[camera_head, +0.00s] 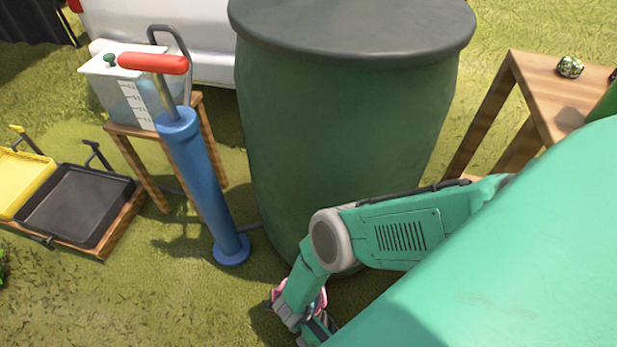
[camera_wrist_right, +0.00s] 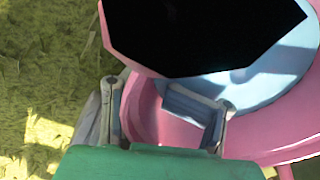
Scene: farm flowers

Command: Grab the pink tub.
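The pink tub (camera_wrist_right: 285,125) fills the upper right of the right wrist view, with a light blue surface inside its rim. In the head view only small pink bits of it (camera_head: 320,300) show at the bottom, behind my right arm. My right gripper (camera_wrist_right: 148,95) is at the tub, fingers apart, with part of the pink wall between them. One finger is on the grass side, the other over the blue surface. I cannot tell whether either finger touches. In the head view the right gripper (camera_head: 300,320) is low, partly cut off. My left gripper is not in view.
A large dark green barrel (camera_head: 340,130) stands just behind my right arm. A blue pump (camera_head: 200,175) with a red handle stands left of it. Black (camera_head: 80,205) and yellow (camera_head: 22,180) trays lie further left. A wooden table (camera_head: 550,90) stands right. Grass lies at the lower left.

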